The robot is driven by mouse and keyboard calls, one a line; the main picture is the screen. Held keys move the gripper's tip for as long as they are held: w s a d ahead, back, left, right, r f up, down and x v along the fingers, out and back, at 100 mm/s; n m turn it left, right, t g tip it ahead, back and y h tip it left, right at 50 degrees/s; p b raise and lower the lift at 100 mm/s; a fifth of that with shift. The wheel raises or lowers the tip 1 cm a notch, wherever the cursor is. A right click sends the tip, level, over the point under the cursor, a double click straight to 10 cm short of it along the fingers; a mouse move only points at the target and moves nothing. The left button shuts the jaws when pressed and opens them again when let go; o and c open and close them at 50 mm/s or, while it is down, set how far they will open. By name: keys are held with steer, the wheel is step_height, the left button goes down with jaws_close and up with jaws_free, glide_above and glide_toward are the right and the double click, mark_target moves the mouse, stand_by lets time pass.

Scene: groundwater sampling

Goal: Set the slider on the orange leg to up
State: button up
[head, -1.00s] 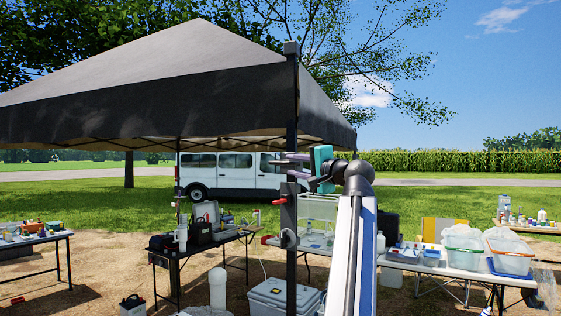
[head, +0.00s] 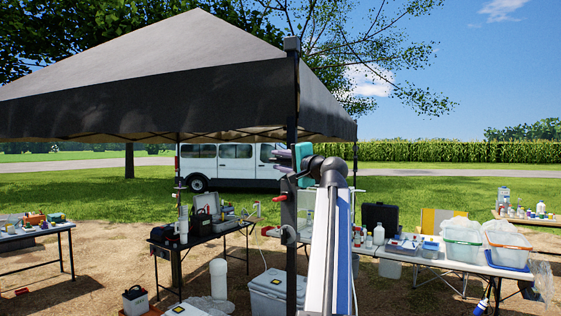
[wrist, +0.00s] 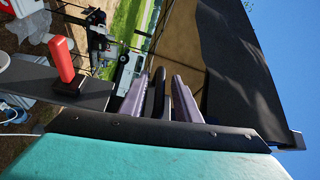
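A dark canopy leg (head: 292,120) stands upright in the middle of the head view; I see no clearly orange leg. Red parts stick out from it: an upper one (head: 279,199) and a lower one (head: 268,231) by a round fitting. I cannot tell which belongs to the slider. My teal gripper (head: 284,162) is high beside the leg, above the red parts, with its purple fingers apart and overlapping the leg in view. In the wrist view my fingers (wrist: 165,92) have dark inner sides and nothing clear between them. A red handle (wrist: 60,47) stands on a dark bar (wrist: 40,84) at left.
The black canopy (head: 150,105) spreads overhead. Below it are a black-topped table (head: 225,229) with gear and a white cooler (head: 268,290). A right table (head: 450,264) holds clear bins (head: 462,240). A white van (head: 230,165) stands behind. Open air surrounds the gripper.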

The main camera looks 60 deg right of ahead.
jaws_close()
steer(key=shift+r, duration=1.95)
jaws_free()
steer(key=shift+f, duration=0.1)
steer(key=shift+s, duration=0.15)
